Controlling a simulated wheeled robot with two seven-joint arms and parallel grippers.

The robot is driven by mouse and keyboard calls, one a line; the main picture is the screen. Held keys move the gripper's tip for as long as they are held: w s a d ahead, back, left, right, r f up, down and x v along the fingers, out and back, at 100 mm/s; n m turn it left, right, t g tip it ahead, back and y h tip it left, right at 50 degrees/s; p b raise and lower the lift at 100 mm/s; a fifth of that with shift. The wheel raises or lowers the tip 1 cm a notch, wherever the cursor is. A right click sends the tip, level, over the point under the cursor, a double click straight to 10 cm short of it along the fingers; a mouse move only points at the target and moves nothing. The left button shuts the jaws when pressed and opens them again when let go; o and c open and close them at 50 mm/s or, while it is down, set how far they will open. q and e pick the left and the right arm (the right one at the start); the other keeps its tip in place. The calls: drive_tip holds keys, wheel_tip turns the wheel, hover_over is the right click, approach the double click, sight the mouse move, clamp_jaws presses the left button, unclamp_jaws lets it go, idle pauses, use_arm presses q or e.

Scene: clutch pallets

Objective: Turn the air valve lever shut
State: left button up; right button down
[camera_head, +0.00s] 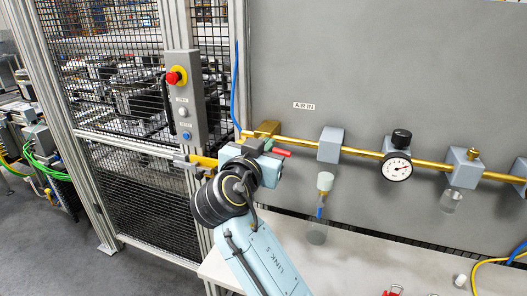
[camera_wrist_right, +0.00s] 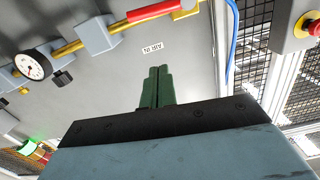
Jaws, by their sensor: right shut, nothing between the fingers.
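The air valve (camera_head: 266,129) is a brass body on the brass pipe at the left of the grey panel. Its red lever (camera_head: 281,152) lies roughly along the pipe, pointing right, partly behind my right wrist. In the right wrist view the red lever (camera_wrist_right: 152,11) is at the top edge, beside the yellow valve body (camera_wrist_right: 185,13). My right gripper (camera_wrist_right: 158,72) has its green fingers together with nothing between them, apart from the lever. My left gripper is not in view.
The pipe carries grey blocks (camera_head: 330,145) and a pressure gauge (camera_head: 397,167) to the right. A post with a control box and red emergency stop (camera_head: 174,78) stands left, beside a mesh fence. A blue hose (camera_head: 235,90) runs down near the valve. A pale bench (camera_head: 350,260) lies below.

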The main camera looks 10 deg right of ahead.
sight(275, 150)
drive_tip(key=shift+w+d+f+b, duration=0.25)
drive_tip(key=shift+w+d+f, duration=0.4)
drive_tip(key=shift+w, duration=0.35)
drive_tip(key=shift+w+d+f+b, duration=0.3)
drive_tip(key=shift+w+d+f, duration=0.25)
drive_tip(key=shift+w+f, duration=0.35)
drive_tip(key=shift+w+d+f+b, duration=0.25)
drive_tip(key=shift+w+d+f, duration=0.35)
drive_tip(key=shift+w, duration=0.45)
